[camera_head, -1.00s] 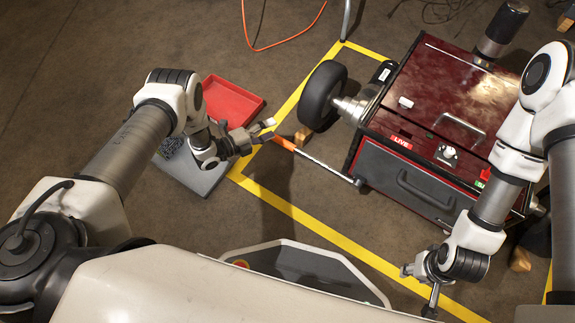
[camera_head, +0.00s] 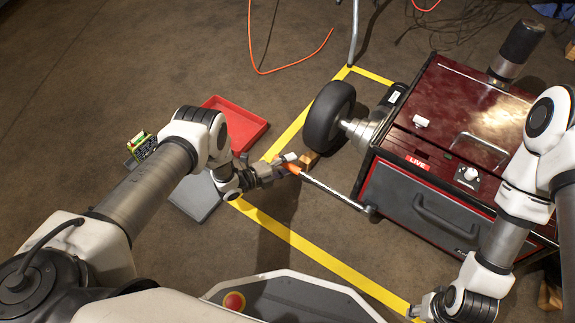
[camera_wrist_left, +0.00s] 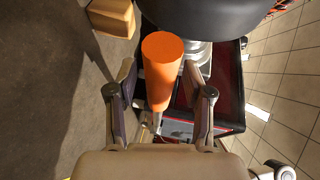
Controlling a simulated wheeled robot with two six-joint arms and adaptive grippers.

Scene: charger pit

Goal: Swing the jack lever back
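The jack lever (camera_head: 335,191) is a metal rod with an orange handle, running from a joint low on the dark red machine (camera_head: 455,150) out to the left. In the left wrist view the orange handle (camera_wrist_left: 161,72) stands between the two fingers of my left gripper (camera_wrist_left: 159,70), with a gap on both sides. In the head view my left gripper (camera_head: 286,163) is at the handle's tip, partly covering it. My right gripper (camera_head: 420,310) is low at the picture's bottom edge, away from the lever; its fingers are too unclear to judge.
A black wheel (camera_head: 328,115) on a hub and a wooden block (camera_head: 310,160) are close to the handle. Yellow floor tape (camera_head: 320,256) borders the machine. Open floor lies far left.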

